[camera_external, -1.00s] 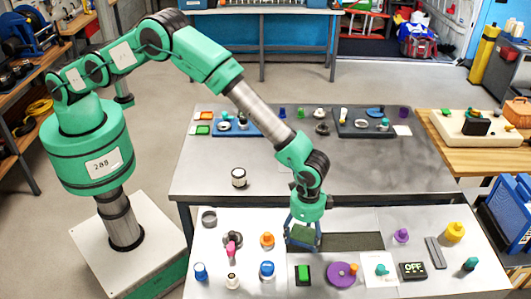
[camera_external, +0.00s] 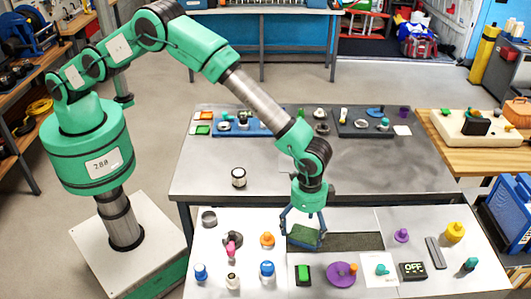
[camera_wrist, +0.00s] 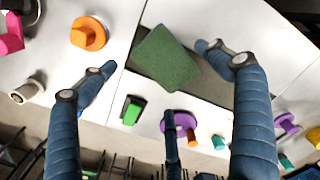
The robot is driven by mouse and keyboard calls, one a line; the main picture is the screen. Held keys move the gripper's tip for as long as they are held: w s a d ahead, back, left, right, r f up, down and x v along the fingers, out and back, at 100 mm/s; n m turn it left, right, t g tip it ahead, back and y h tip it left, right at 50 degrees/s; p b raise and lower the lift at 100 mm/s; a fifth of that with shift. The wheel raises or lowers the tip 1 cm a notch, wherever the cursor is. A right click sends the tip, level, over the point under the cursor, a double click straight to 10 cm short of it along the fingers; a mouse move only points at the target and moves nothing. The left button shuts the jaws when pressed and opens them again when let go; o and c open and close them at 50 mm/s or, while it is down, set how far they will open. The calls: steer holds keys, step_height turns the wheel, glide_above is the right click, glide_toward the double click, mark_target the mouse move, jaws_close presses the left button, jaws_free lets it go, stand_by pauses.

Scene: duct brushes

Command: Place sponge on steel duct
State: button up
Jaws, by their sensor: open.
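The green sponge (camera_wrist: 166,58) lies at the left end of the grey steel duct (camera_external: 352,241), a long channel set in the front table. In the wrist view it is turned at an angle, partly over the bare duct (camera_wrist: 212,88) and partly against its left edge. I cannot tell whether it lies flat. In the external view the sponge (camera_external: 303,236) shows between my fingers. My gripper (camera_external: 304,242) is open above it, and in the wrist view the fingers (camera_wrist: 155,80) are spread wide, apart from the sponge.
An orange knob (camera_external: 267,239) and pink-handled piece (camera_external: 232,243) stand left of the duct. Purple (camera_external: 402,235) and yellow (camera_external: 454,231) knobs stand right. The duct's right part is clear.

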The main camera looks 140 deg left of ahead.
mark_target(304, 237)
step_height(304, 237, up, 8)
stand_by(0.4)
stand_by(0.6)
steer(key=shift+r, duration=0.2)
